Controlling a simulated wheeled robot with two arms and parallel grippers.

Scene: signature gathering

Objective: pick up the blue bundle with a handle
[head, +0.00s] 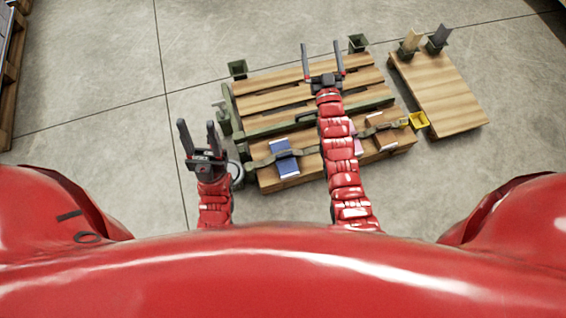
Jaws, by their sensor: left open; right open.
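The blue bundle (284,160) lies on the near slat of a wooden pallet-like platform (275,83). My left gripper (196,124) is open and empty, left of the platform and of the bundle, apart from both. My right gripper (320,45) is open and empty over the platform's far edge, beyond the bundle. My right arm crosses the platform just right of the blue bundle and hides part of the slats.
A brown bundle (381,135) and a yellow box (418,121) are on the near right of the platform. A lower wooden board (440,95) stands at right, with two dark holders (408,52) at its far end. Open concrete floor lies left.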

